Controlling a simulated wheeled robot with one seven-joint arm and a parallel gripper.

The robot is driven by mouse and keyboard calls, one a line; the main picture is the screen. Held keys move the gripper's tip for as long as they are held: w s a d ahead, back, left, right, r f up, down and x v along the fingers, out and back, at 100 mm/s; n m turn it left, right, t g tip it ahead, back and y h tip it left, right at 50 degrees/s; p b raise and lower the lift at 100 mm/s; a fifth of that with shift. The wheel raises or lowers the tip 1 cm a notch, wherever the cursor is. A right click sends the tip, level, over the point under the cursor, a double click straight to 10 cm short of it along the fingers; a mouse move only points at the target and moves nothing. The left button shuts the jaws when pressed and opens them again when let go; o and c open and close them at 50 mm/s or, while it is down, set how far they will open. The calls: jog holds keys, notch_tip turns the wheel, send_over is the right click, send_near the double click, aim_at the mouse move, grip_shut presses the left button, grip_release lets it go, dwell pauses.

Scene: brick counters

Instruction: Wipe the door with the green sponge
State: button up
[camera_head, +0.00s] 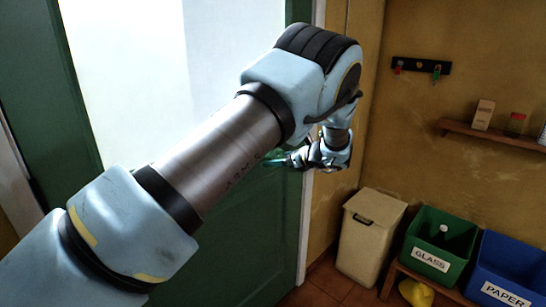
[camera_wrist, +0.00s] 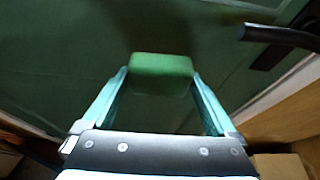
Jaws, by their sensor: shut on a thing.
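The green door (camera_head: 255,225) has a pale upper panel and fills the left and middle of the head view. It also fills the background of the wrist view (camera_wrist: 60,60). My gripper (camera_head: 278,160) is at the right part of the door, just below the pale panel, partly hidden by my arm. In the wrist view, my gripper (camera_wrist: 160,80) is shut on the green sponge (camera_wrist: 160,70), which sits between the fingertips and faces the door. I cannot tell whether the sponge touches the door. A dark door handle (camera_wrist: 280,38) shows to the upper right.
A cream lidded bin (camera_head: 370,235), a green GLASS bin (camera_head: 432,258) and a blue PAPER bin (camera_head: 510,270) stand at the lower right. Above them are a wall shelf (camera_head: 490,135) with small items and a key rack (camera_head: 421,66). The door's white frame (camera_head: 305,235) is close right of my gripper.

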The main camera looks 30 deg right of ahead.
jog(key=shift+s+d, duration=0.2)
jog(key=shift+s, duration=0.65)
jog(key=s, duration=0.2)
jog(key=shift+s+d, duration=0.4)
jog(key=shift+s, duration=0.1)
